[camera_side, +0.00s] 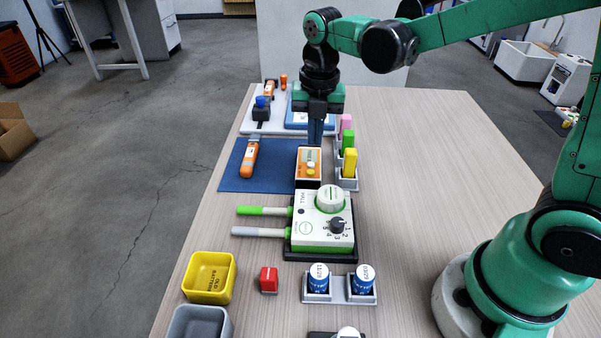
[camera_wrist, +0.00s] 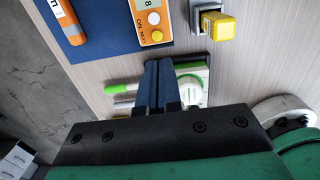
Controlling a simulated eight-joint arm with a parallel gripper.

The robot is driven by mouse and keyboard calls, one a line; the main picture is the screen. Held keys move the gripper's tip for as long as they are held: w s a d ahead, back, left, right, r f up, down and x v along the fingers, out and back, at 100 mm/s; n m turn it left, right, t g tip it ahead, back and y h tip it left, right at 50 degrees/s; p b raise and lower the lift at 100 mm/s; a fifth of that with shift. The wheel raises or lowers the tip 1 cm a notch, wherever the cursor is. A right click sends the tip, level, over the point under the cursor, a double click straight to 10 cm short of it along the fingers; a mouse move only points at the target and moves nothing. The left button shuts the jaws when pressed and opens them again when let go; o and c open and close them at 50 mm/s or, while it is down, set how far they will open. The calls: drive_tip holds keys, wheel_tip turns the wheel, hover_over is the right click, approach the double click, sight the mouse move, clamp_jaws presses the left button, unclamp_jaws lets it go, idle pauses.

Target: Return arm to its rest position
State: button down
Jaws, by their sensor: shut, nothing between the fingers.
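My gripper (camera_side: 315,143) hangs pointing down over the table, at the back edge of a small orange and white device (camera_side: 309,168) in the side view. Its blue fingers are together with nothing between them. In the wrist view the gripper (camera_wrist: 152,66) also shows shut, and the orange device (camera_wrist: 150,22) lies beyond the fingertips. I cannot tell the exact height of the fingertips above the table. My green arm reaches in from the right.
A white device with a dial (camera_side: 322,222) and green and grey probes stands in front. Colored blocks in holders (camera_side: 347,160) stand just right of my gripper. A blue mat (camera_side: 245,183) holds an orange tool (camera_side: 251,157). A yellow bin (camera_side: 209,277) is front left. The table's right side is clear.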

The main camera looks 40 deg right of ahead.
idle(0.6)
drive_tip(key=s+r+m+t, duration=0.1)
drive_tip(key=s+m+t, duration=0.2)
drive_tip(key=m, duration=1)
drive_tip(key=s+r+m+t, duration=0.2)
drive_tip(key=s+m, duration=0.3)
drive_tip(key=m, duration=0.9)
drive_tip(key=shift+d+t, duration=0.25)
drive_tip(key=shift+t, duration=0.55)
